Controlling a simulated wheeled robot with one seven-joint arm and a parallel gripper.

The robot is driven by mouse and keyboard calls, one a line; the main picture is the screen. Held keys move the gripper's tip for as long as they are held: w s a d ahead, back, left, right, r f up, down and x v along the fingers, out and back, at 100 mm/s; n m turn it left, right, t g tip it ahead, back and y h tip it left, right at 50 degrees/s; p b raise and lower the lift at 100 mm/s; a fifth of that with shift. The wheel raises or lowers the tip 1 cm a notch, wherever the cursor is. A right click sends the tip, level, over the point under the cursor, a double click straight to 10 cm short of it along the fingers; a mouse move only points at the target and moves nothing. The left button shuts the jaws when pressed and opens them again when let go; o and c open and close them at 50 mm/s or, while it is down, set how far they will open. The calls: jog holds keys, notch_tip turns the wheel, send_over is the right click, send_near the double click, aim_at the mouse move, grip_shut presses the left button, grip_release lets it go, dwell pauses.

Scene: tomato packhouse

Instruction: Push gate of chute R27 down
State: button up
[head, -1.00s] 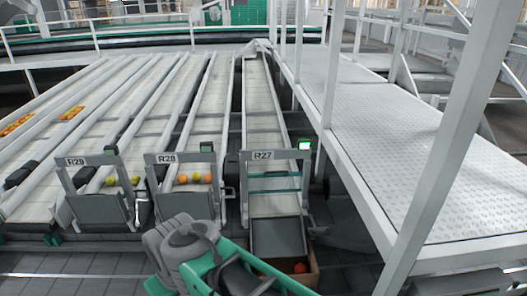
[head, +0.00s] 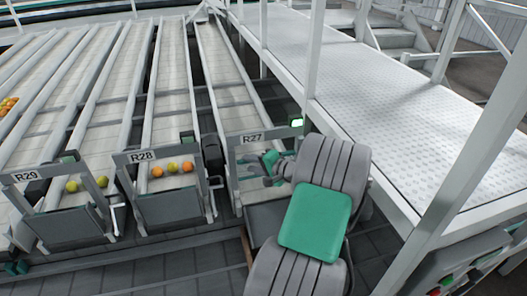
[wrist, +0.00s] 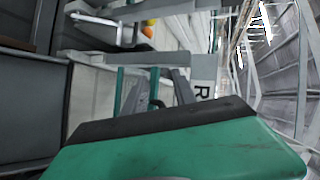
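Chute R27 has its label (head: 253,138) on a grey frame at the head view's right centre; the label's "R" (wrist: 203,92) shows sideways in the wrist view. Below the frame, R27's grey gate panel (head: 262,222) lies low and slopes outward, unlike the more upright panels beside it. My forearm hides its right part. My gripper (head: 268,164) is at the frame opening, below the label and above the panel. In the wrist view its two grey fingers (wrist: 157,92) appear apart with nothing between them. I cannot tell whether they touch the chute.
Chute R28 (head: 141,156) and chute R29 (head: 25,177) stand to the left with fruit behind their gates. A lit green indicator (head: 297,123) tops R27's frame. A white railed walkway (head: 370,110) bounds the right. A brown box edge (head: 247,248) shows below R27.

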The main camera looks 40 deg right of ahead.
jog(key=s+d+m+t+h, duration=0.25)
jog(key=s+d+m, duration=0.2)
jog(key=d, duration=0.35)
jog(key=w, duration=0.2)
jog(key=w+p, duration=0.1)
jog(key=w, duration=0.1)
jog(key=w+f, duration=0.1)
jog(key=w, duration=0.2)
jog(key=shift+w+d, duration=0.1)
jog(key=shift+d, duration=0.05)
jog(key=shift+c, duration=0.3)
grip_shut()
jog(key=shift+n, duration=0.25)
